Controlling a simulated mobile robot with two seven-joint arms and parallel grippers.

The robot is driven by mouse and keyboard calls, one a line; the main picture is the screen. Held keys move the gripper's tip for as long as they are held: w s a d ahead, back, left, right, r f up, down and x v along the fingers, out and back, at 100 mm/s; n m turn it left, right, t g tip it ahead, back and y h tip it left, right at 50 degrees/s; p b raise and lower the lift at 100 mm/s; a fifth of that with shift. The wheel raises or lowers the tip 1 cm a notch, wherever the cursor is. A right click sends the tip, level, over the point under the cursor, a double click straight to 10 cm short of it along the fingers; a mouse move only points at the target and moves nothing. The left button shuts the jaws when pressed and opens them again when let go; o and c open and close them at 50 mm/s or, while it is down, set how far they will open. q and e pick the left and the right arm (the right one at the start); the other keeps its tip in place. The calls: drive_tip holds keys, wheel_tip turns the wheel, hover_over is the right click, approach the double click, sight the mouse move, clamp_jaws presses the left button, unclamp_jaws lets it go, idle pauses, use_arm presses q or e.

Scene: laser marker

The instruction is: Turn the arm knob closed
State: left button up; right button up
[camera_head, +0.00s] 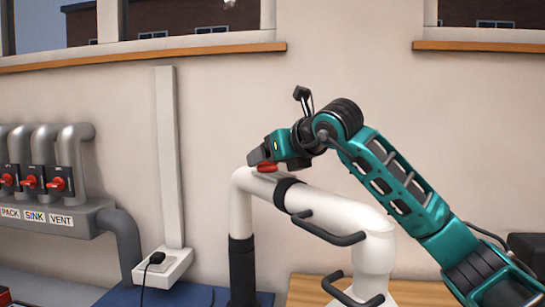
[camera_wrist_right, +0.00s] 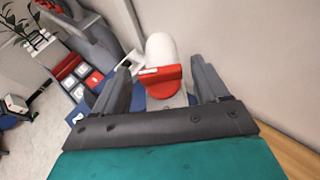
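The red arm knob (camera_head: 267,169) sits on top of the white jointed arm pipe (camera_head: 240,205), near its upper bend. In the right wrist view, the knob (camera_wrist_right: 165,82) is a red handle lying crosswise between my fingers, with the white pipe (camera_wrist_right: 162,48) beyond it. My right gripper (camera_head: 259,157) is at the knob in the head view and partly covers it. In the wrist view, my right gripper (camera_wrist_right: 161,68) is open, one finger on each side of the knob with visible gaps. My left gripper is not in view.
Grey ducts with several red-handled valves (camera_head: 60,185) are on the left wall, labelled PACK, SINK and VENT. A white socket box (camera_head: 163,266) with a black plug stands below. Black curved handles (camera_head: 325,232) stick out from the white pipe. A wooden surface (camera_head: 305,289) lies behind.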

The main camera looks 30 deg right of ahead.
drive_tip(key=shift+o, duration=0.3)
drive_tip(key=shift+s+r, duration=0.2)
drive_tip(key=shift+s, duration=0.3)
drive_tip(key=b+v, duration=0.1)
drive_tip(key=v, duration=1)
drive_tip(key=shift+s+r, duration=0.15)
drive_tip(key=shift+s, duration=0.25)
